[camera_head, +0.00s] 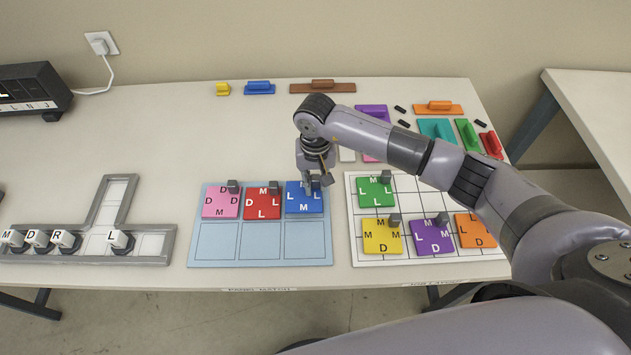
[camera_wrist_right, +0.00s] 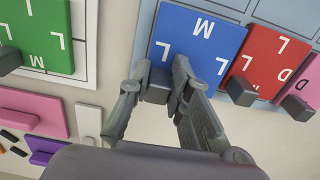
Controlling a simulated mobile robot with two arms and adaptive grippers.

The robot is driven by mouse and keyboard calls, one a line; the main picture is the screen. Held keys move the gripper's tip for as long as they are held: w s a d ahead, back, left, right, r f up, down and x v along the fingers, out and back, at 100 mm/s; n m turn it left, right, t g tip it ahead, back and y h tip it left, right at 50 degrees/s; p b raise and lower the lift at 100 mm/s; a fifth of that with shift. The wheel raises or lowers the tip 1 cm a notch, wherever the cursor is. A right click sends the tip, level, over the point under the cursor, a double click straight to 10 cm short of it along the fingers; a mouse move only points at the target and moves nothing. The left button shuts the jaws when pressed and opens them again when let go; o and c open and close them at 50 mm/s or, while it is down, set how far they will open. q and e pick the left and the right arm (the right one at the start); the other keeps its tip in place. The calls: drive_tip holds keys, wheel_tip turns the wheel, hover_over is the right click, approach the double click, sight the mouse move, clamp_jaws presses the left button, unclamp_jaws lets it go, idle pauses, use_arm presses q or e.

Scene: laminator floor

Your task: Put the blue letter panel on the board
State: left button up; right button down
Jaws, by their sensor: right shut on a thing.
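The blue letter panel (camera_head: 295,201) with white L, L and M lies in the top right cell of the light blue mat (camera_head: 260,241). It also shows in the right wrist view (camera_wrist_right: 200,38). My right gripper (camera_head: 314,184) reaches down to the panel's back edge. In the right wrist view its two fingers (camera_wrist_right: 158,86) are shut on the panel's dark grey knob. The white gridded board (camera_head: 409,184) is just right of the mat. It carries a green panel (camera_head: 372,194), a yellow one (camera_head: 379,240), a purple one (camera_head: 431,243) and an orange one (camera_head: 470,231). My left gripper is out of view.
A pink panel (camera_head: 216,204) and a red panel (camera_head: 262,204) lie left of the blue one. The mat's lower row is bare. Coloured handled blocks, such as the brown one (camera_head: 322,86), stand at the back. A grey-framed letter tray (camera_head: 75,255) is at left.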

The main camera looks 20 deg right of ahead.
drive_tip(key=shift+f, duration=0.65)
drive_tip(key=shift+f, duration=0.2)
drive_tip(key=c, duration=1.5)
unclamp_jaws()
drive_tip(key=shift+o, duration=0.2)
drive_tip(key=shift+r, duration=0.15)
